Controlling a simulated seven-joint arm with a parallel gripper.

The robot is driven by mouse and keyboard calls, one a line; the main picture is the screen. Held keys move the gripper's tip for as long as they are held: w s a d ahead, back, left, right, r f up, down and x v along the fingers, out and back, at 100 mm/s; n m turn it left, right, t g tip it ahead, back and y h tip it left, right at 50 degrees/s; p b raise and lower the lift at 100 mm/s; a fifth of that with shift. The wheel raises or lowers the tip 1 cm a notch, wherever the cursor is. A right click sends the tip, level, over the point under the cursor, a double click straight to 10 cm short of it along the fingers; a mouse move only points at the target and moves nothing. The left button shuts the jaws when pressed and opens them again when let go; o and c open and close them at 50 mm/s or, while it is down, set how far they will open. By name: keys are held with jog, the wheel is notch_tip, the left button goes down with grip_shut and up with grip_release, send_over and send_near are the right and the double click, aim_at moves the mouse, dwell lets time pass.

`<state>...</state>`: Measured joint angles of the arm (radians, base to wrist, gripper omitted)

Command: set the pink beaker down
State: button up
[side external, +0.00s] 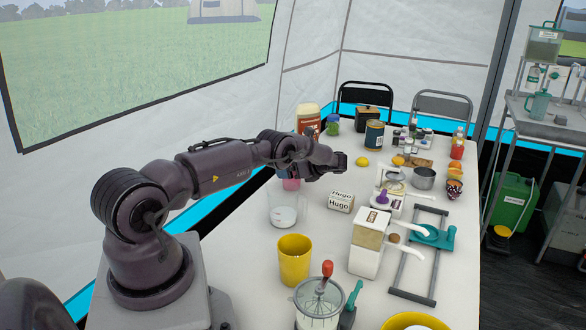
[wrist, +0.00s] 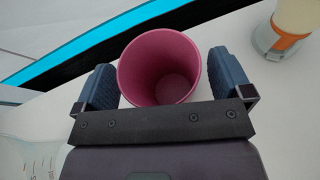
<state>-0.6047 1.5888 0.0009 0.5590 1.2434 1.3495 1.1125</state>
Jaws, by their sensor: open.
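The pink beaker (wrist: 160,70) stands upright and empty on the white table in the wrist view, between the two fingers of my gripper (wrist: 158,85). The fingers are open, with a narrow gap on the left side and the right finger very close to the beaker wall. In the side external view the pink beaker (side external: 291,184) is only partly seen under my gripper (side external: 340,163), behind the clear measuring jug; my arm hides its top.
The clear measuring jug (side external: 285,210) stands just in front of the beaker. A white Hugo box (side external: 340,201) lies to the right, and a jar with an orange band (wrist: 285,35) stands near the right finger. A yellow cup (side external: 294,262) is nearer the camera.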

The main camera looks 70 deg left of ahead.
jog(key=v, duration=1.2)
jog(key=s+d+r+n+t+h, duration=0.1)
jog(key=d+r+n+t+h, duration=0.15)
jog(key=d+r, duration=0.7)
jog(key=s+d+r+n+t+h, duration=0.1)
jog(key=d+r+n+t+h, duration=0.2)
jog(key=d+r, duration=0.7)
jog(key=s+d+r+n+t+h, duration=0.2)
jog(key=s+d+r+n+t, duration=0.1)
jog(key=s+d, duration=0.5)
jog(key=s+d+r+n+t+h, duration=0.2)
jog(key=s+d, duration=0.6)
jog(key=s, duration=0.6)
jog(key=n+t+h, duration=0.1)
jog(key=t, duration=0.1)
jog(key=shift+s+d+r+n+t+h, duration=0.15)
jog(key=shift+d+r+n+t+h, duration=0.15)
jog(key=shift+r+n+t+h, duration=0.1)
